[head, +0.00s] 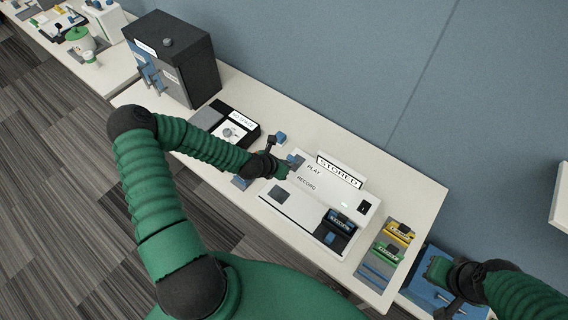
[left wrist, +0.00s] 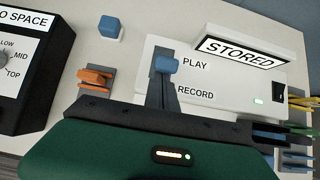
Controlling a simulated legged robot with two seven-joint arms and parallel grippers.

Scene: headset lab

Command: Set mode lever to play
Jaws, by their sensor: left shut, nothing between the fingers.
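The mode lever has a blue knob (head: 295,161) beside the word PLAY on a white console (head: 345,236). In the left wrist view the blue knob (left wrist: 166,64) stands just left of PLAY, above the RECORD label, on a grey stem. My left gripper (head: 283,173) is shut and empty, close to the lever at the console's left edge. Whether it touches the lever I cannot tell. The lever's base is hidden behind my wrist. My right gripper (head: 452,303) is at the lower right, away from the console; its fingers are unclear.
A STORED sign (head: 339,172) stands at the console's back. A blue block (left wrist: 109,27) and an orange part (left wrist: 95,77) are left of the lever. A dial box (head: 232,129) and dark cabinet (head: 173,57) stand further left. Coloured cartridges (head: 388,249) lie right of the console.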

